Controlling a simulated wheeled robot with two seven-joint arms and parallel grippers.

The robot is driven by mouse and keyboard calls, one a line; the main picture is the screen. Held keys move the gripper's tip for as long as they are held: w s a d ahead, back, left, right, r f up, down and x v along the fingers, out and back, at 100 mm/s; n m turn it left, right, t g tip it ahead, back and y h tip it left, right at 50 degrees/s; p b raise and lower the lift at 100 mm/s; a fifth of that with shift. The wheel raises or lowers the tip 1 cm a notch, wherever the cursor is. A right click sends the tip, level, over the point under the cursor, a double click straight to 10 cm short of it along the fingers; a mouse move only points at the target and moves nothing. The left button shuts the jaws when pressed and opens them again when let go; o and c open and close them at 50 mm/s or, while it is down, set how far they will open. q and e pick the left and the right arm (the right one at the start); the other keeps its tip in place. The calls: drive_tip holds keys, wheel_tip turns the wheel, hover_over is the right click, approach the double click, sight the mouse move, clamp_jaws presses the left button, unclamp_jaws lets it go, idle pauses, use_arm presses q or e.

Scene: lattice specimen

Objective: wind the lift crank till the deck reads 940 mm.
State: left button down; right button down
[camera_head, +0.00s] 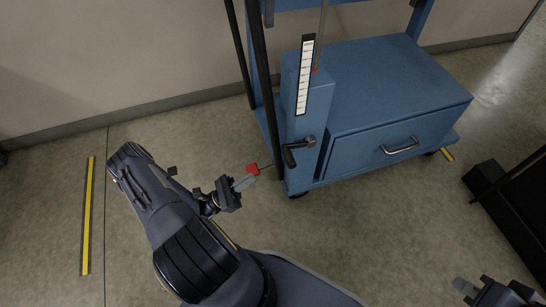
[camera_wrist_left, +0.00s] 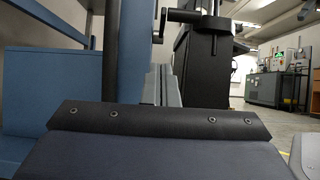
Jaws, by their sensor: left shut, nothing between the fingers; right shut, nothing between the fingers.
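The blue lift cart (camera_head: 395,85) stands against the wall in the head view. A black crank (camera_head: 300,149) sits on the front of its blue column, below a white scale strip (camera_head: 305,75). My right gripper (camera_head: 480,290) is shut and empty at the bottom right.
A red piece (camera_head: 252,169) on a thin rod shows by the left fingertips; whether they touch is unclear. Dark posts (camera_head: 262,70) rise left of the column. A drawer (camera_head: 395,145) with a handle is right of the crank. A black object (camera_head: 490,180) stands at right.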

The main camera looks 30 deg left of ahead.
use_arm(q)
drive_tip(key=b, duration=0.1)
approach(298, 143)
drive_tip(key=shift+w+d+r+b, duration=0.15)
drive_tip(key=shift+w+r+b, duration=0.1)
drive_tip(key=shift+r, duration=0.3)
drive_tip(key=shift+w+d+r+b, duration=0.1)
drive_tip(key=shift+w+r+b, duration=0.1)
drive_tip(key=shift+r, duration=0.3)
drive_tip(key=shift+r, duration=0.1)
